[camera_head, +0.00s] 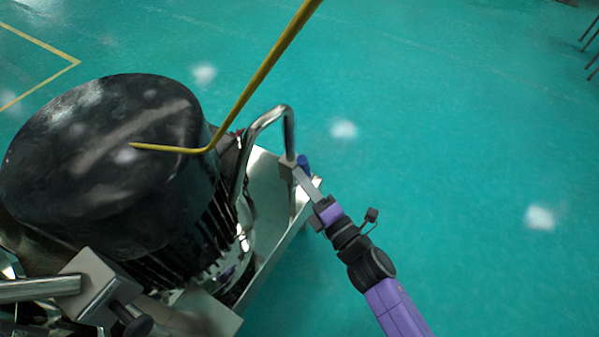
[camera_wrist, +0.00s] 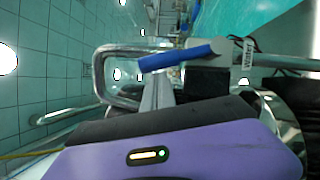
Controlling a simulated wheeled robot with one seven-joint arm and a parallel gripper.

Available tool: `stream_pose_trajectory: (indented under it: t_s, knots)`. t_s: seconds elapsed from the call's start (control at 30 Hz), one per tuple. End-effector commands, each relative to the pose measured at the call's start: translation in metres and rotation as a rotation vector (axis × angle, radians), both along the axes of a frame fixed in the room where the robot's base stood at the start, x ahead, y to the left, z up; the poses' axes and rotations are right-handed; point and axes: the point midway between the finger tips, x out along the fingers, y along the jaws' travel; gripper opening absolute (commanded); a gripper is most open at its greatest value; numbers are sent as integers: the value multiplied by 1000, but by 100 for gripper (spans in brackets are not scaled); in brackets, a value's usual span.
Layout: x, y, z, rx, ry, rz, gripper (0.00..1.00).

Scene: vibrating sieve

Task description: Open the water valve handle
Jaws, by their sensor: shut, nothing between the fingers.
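The water valve has a blue lever handle (camera_wrist: 177,57) on a grey body in a metal pipe. In the wrist view the handle lies lengthwise across the upper middle, its left end slightly lower. In the head view the blue handle (camera_head: 304,164) shows small beside the upright bent pipe. My gripper (camera_head: 299,174) reaches up to it from the lower right. In the wrist view my gripper's fingers (camera_wrist: 157,82) are shut and empty, tips just under the left half of the handle. I cannot tell whether they touch it.
A white label (camera_wrist: 247,54) hangs beside the valve. The bent metal pipe (camera_head: 270,118) rises next to a big black motor (camera_head: 105,165). A yellow bar (camera_head: 262,72) slants above it. A steel frame edge (camera_head: 275,250) runs below.

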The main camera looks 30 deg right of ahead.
Motion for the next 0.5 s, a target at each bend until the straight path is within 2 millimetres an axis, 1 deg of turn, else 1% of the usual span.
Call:
stream_pose_trajectory:
  t_s: [0.03, 0.3, 0.5]
  knots:
    - [2, -2, 12, 31, 20, 0, 0]
    - [7, -11, 16, 176, 103, 3, 0]
    - [10, -18, 16, 175, 101, -2, 0]
